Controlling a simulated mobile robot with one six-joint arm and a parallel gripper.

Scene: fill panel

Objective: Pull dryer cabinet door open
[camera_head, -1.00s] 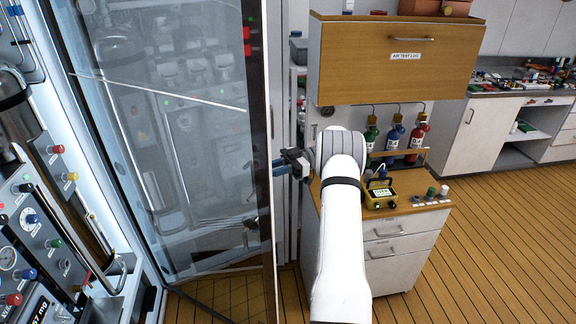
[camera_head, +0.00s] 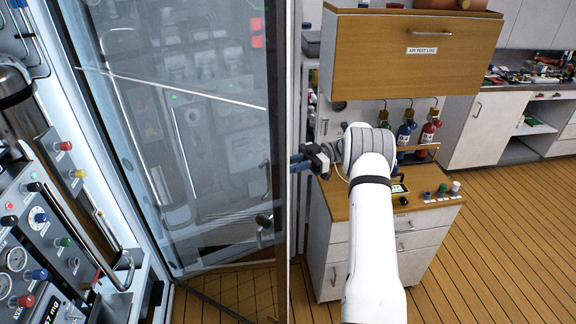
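The dryer cabinet door (camera_head: 200,140) is a tall glass panel with a dark edge strip. It stands swung out from the lit cabinet (camera_head: 60,215) at the left, which has an open interior with gauges and knobs. My gripper (camera_head: 298,162) has blue fingertips and is at the door's free edge, roughly at mid-height. The fingertips point left towards the door's outer side.
A wooden-topped drawer cabinet (camera_head: 335,203) stands just right of the door, beneath and behind my arm. A wood-fronted wall cabinet (camera_head: 415,50) hangs above small coloured bottles (camera_head: 405,132). The plank floor (camera_head: 490,255) at the right is clear.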

